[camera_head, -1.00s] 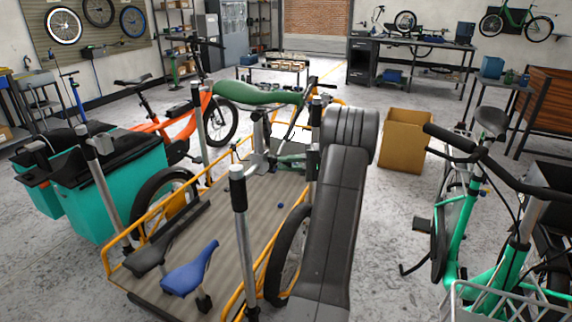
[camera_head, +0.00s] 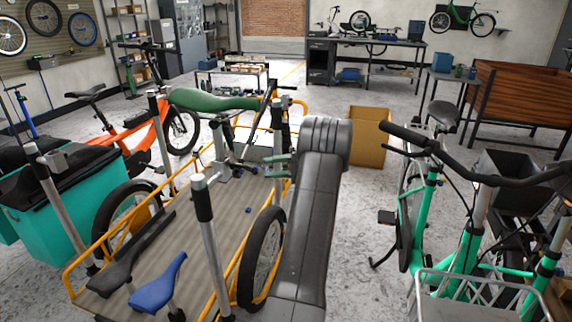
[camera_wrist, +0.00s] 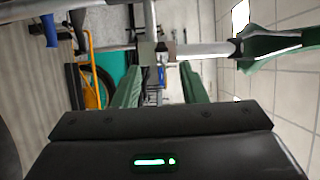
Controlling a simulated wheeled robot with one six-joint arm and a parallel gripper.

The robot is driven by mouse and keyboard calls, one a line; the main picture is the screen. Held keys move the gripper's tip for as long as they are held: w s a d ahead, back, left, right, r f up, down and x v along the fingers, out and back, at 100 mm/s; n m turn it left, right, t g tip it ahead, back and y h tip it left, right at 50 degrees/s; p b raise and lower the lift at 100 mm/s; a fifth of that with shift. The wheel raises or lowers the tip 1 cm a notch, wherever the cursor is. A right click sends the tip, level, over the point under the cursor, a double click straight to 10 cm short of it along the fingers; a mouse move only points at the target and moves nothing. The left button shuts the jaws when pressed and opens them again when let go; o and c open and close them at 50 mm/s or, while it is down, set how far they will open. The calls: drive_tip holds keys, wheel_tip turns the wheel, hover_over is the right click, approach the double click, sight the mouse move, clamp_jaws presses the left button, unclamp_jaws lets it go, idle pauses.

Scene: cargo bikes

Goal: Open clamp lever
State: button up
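In the wrist view a grey metal post runs across the upper part, with a grey clamp fitting (camera_wrist: 150,52) around its middle. A small dark lever-like piece (camera_wrist: 162,47) shows beside the fitting; I cannot tell for certain that it is the clamp lever. The green saddle (camera_wrist: 268,45) is at the post's right end and also shows in the head view (camera_head: 212,101). My gripper (camera_wrist: 163,70) has its two green fingers apart, with nothing held between them. The fitting lies ahead of the fingertips. In the head view my gripper (camera_head: 277,168) is partly hidden by my arm.
A wooden platform with a yellow rail (camera_head: 80,262) carries upright posts and a blue saddle (camera_head: 158,284). A teal box (camera_head: 40,215) and orange bike (camera_head: 125,137) stand left. A green bike (camera_head: 455,215) is close on the right. A cardboard box (camera_head: 370,138) stands behind my arm.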

drive_tip(key=d+p, duration=0.1)
drive_tip(key=p, duration=0.1)
drive_tip(key=d+p, duration=0.1)
drive_tip(key=p, duration=0.2)
drive_tip(key=w+d+r+p, duration=0.1)
drive_tip(key=p, duration=0.2)
drive_tip(key=shift+d, duration=0.1)
drive_tip(key=p, duration=0.4)
drive_tip(key=shift+d, duration=0.4)
drive_tip(key=p, duration=0.3)
drive_tip(key=shift+s+d+f, duration=0.1)
drive_tip(key=shift+d, duration=0.15)
drive_tip(key=shift+s+d+f+p, duration=0.15)
drive_tip(key=shift+f+p, duration=0.15)
drive_tip(key=shift+p, duration=0.5)
drive_tip(key=shift+w+a+f+b, duration=0.2)
drive_tip(key=shift+a+f+b, duration=0.05)
drive_tip(key=shift+b, duration=1.6)
drive_tip(key=a+b, duration=0.1)
drive_tip(key=b, duration=0.5)
drive_tip(key=shift+a+b, duration=0.15)
drive_tip(key=shift+b, duration=0.25)
drive_tip(key=shift+s+a+r+b, duration=0.15)
drive_tip(key=shift+a+r+b, duration=0.15)
drive_tip(key=shift+b, duration=0.85)
drive_tip(key=p, duration=0.4)
drive_tip(key=shift+d+r, duration=0.25)
drive_tip(key=shift+d, duration=0.15)
